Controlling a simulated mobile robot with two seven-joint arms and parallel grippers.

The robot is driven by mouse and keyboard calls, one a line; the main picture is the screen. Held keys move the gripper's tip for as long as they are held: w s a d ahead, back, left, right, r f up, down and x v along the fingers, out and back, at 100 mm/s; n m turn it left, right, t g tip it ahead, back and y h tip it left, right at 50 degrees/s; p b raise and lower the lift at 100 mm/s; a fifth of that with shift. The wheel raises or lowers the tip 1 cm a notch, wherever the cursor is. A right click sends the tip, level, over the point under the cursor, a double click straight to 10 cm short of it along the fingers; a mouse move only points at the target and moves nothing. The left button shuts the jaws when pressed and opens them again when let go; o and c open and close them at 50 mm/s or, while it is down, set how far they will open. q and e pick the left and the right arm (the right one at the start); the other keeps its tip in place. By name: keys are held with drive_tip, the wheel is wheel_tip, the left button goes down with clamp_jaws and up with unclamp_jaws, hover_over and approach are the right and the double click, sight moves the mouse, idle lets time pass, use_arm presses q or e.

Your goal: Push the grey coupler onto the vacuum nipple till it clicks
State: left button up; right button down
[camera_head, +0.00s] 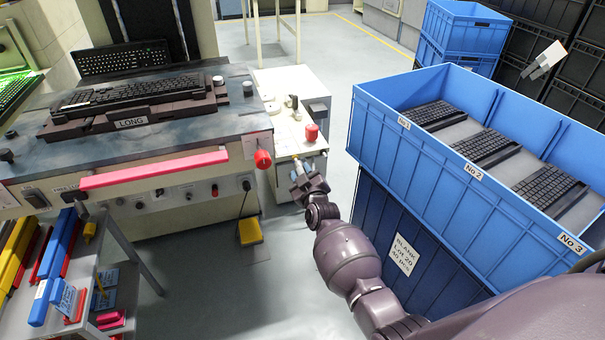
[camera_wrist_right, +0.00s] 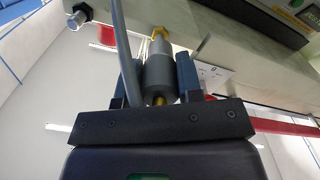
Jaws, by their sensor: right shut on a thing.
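My right gripper (camera_head: 306,184) is at the right front corner of the bench. In the right wrist view its two fingers (camera_wrist_right: 160,85) are shut on the grey coupler (camera_wrist_right: 158,75), one on each side. The coupler's narrow end points at the brass vacuum nipple (camera_wrist_right: 157,32) on the bench edge. The two line up and appear to meet; I cannot tell whether the coupler is fully seated. A grey hose (camera_wrist_right: 125,50) runs beside the coupler, past the left finger. My left gripper is not in view.
A red knob (camera_head: 263,159) is on the bench front, left of my gripper. Another fitting (camera_wrist_right: 75,20) sticks out at the upper left of the wrist view. A blue crate (camera_head: 400,135) with keyboards stands to the right.

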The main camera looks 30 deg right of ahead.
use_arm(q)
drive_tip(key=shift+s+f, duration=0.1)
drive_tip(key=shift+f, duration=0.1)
use_arm(e)
drive_tip(key=shift+w, duration=0.35)
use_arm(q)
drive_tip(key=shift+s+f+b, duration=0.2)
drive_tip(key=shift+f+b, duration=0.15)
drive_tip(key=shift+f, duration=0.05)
use_arm(e)
drive_tip(key=shift+w+d, duration=0.25)
drive_tip(key=shift+w, duration=0.45)
drive_tip(key=c, duration=0.7)
unclamp_jaws()
drive_tip(key=shift+s+a+r+p, duration=0.1)
drive_tip(key=shift+s+r+p, duration=0.05)
drive_tip(key=shift+s+p, duration=0.2)
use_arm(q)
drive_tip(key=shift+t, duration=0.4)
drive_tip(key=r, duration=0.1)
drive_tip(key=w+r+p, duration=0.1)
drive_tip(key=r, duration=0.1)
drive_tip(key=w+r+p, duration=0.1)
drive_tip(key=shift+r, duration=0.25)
use_arm(e)
drive_tip(key=v, duration=0.5)
drive_tip(key=shift+s, duration=0.1)
